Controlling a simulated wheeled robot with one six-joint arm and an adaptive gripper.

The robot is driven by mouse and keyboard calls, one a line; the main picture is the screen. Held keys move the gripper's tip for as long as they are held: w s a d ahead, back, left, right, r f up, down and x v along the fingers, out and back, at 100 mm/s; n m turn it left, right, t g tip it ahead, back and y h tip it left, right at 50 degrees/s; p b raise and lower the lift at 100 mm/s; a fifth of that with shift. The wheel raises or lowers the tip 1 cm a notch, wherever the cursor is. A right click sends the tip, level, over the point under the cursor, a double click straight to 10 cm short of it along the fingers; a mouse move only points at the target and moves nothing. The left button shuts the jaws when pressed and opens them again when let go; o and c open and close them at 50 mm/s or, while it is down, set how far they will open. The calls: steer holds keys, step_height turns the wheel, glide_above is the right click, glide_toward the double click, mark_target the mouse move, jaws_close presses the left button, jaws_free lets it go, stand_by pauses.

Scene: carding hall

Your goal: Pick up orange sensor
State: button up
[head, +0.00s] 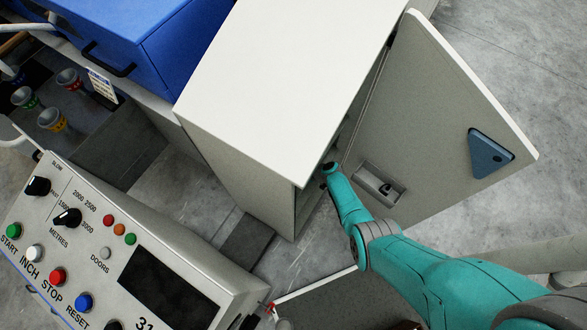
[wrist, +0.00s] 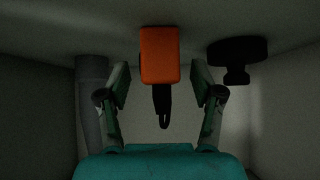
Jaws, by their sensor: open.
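The orange sensor (wrist: 160,54) is a small box with rounded corners in the upper middle of the wrist view. A dark cable or stem (wrist: 163,105) hangs down from it in the picture. My gripper (wrist: 160,80) is open, with one finger on each side of the sensor. Gaps show between the fingers and the sensor, and I cannot tell how deep it sits between them. In the head view my arm reaches into the open cabinet (head: 290,80), which hides the sensor and my fingertips.
A black knob-like part (wrist: 238,58) is close right of the sensor, and a grey pipe (wrist: 91,110) stands at left. Cabinet walls enclose the gripper. A control panel (head: 120,250) stands at lower left.

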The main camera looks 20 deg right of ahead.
steer(key=shift+w, duration=0.1)
steer(key=shift+c, duration=0.2)
jaws_close()
steer(key=shift+f, duration=0.1)
